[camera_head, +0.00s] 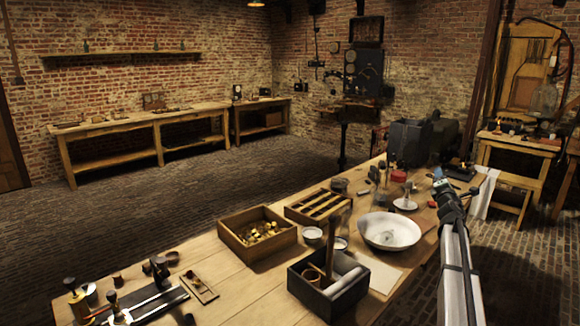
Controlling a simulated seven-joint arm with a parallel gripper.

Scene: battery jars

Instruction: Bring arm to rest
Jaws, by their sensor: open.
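My arm, a pale grey link with dark joints, reaches up from the bottom right along the right side of the workbench (228,283). My gripper (439,178) is at its far end, small and dark with a bluish tip, over the right part of the bench near the dark apparatus. It is open, and I see nothing held in it. The fingers are too small to make out in detail.
On the bench are a wooden box of brass pieces (258,242), a slotted tray (319,207), a white bowl (388,232), a dark box with rolls (328,286) and a dark apparatus (424,141). Glassware stands close to my gripper. The front left bench is partly bare.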

